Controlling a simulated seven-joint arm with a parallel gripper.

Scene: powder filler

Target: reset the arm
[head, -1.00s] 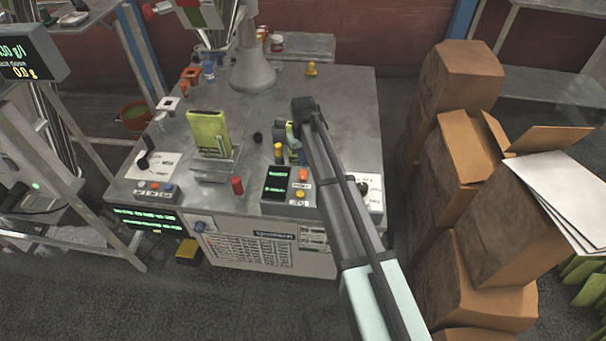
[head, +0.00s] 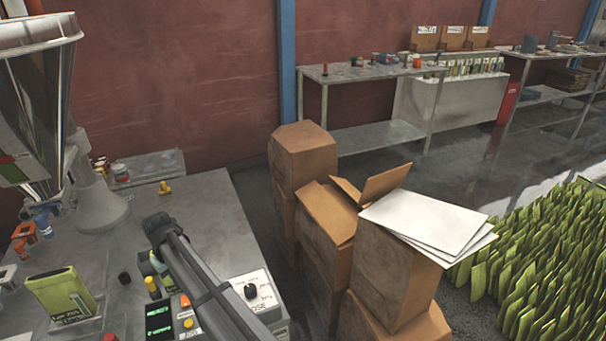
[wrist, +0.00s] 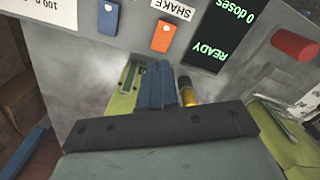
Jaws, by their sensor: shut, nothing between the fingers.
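My gripper (wrist: 157,84) is shut and empty in the wrist view, its blue fingers close together past a dark crossbar. In the head view my dark arm reaches from the bottom to the grey worktop (head: 185,215), and the gripper end (head: 156,262) is low over it, partly hidden by the arm. It is beside a yellow-capped item (head: 152,286), which also shows right of the fingers in the wrist view (wrist: 186,92). I cannot tell whether they touch. A green piece lies left of the fingers in the wrist view.
A green pouch (head: 62,295) stands left of the gripper. A display (head: 158,318) and a dial box (head: 252,294) are at the front. The filler's cone (head: 98,205) rises at the back left. Stacked cartons (head: 385,275) stand right of the worktop. Many green pouches (head: 545,255) cover the floor at the right.

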